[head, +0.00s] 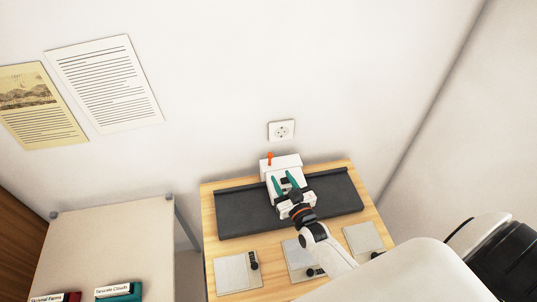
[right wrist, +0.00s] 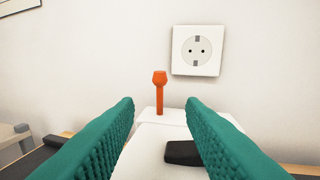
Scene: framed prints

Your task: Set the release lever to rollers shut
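The release lever (head: 270,157) is a small orange lever on the white machine (head: 286,162). It stands at the back left of the machine top in the head view. In the right wrist view the lever (right wrist: 160,92) is upright, between and beyond the fingertips. My right gripper (head: 283,184) is over the machine, its teal fingers pointing at the back. In the right wrist view the gripper (right wrist: 160,112) is open and empty, apart from the lever. A dark patch (right wrist: 183,153) shows on the white top. My left gripper is not in view.
A wall socket (head: 281,130) is just behind the machine. A dark bed (head: 340,192) runs across the wooden table (head: 210,225), with several grey sheets, one of them (head: 236,273), in front. A beige table (head: 120,240) with labelled boxes stands at left.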

